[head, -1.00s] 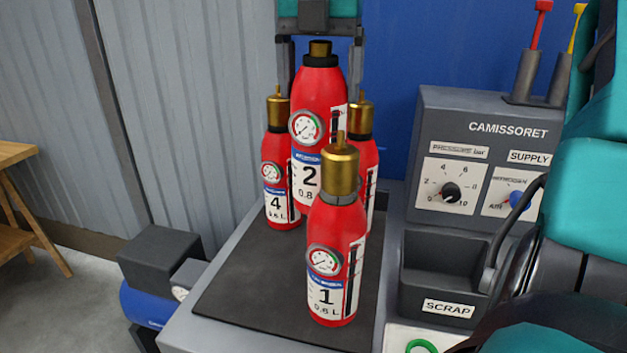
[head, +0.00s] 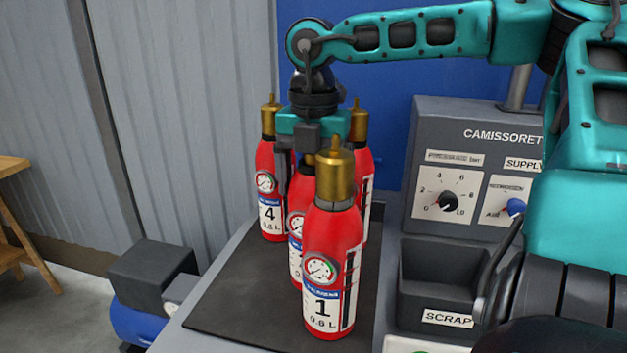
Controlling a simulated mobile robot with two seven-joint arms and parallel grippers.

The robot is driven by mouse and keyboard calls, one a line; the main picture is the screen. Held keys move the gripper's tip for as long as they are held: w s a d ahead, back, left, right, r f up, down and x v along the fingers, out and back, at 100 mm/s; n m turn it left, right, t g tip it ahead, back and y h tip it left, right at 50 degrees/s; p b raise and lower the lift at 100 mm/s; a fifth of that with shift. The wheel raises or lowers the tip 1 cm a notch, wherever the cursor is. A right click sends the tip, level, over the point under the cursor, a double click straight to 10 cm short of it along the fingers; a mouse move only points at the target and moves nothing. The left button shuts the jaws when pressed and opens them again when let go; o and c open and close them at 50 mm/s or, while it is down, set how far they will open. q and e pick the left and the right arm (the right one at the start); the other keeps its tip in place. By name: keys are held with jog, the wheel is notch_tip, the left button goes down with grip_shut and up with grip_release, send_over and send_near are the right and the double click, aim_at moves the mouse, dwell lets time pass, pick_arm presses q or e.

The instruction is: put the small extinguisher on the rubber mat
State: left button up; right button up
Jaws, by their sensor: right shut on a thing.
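The small extinguisher (head: 298,225), red with a number 2 label, is upright over the rubber mat (head: 225,300), mostly hidden behind extinguisher 1. My right gripper (head: 308,158) points down and is shut on its top; extinguisher 1 covers part of the grip. I cannot tell whether its base touches the mat. Red extinguisher 1 (head: 332,250) with a brass cap stands in front. Extinguisher 4 (head: 268,185) stands behind on the left, and another brass-capped one (head: 362,160) behind on the right. My left gripper is out of view.
A grey panel (head: 470,150) with dials stands right of the mat. The scrap bin (head: 435,290) is below it. A dark box on a blue tank (head: 150,275) is at the lower left. Bare mat shows at the front left. The standing extinguishers crowd the held one closely.

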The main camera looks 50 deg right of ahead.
jog(key=shift+r, duration=0.15)
jog(key=shift+f, duration=0.2)
jog(key=o, duration=1.9)
jog(key=shift+c, duration=0.2)
notch_tip(320, 180, up, 12)
jog(key=p, duration=0.1)
jog(key=shift+r+p, duration=0.2)
jog(key=shift+p, duration=0.15)
jog(key=shift+s+a+f, duration=0.1)
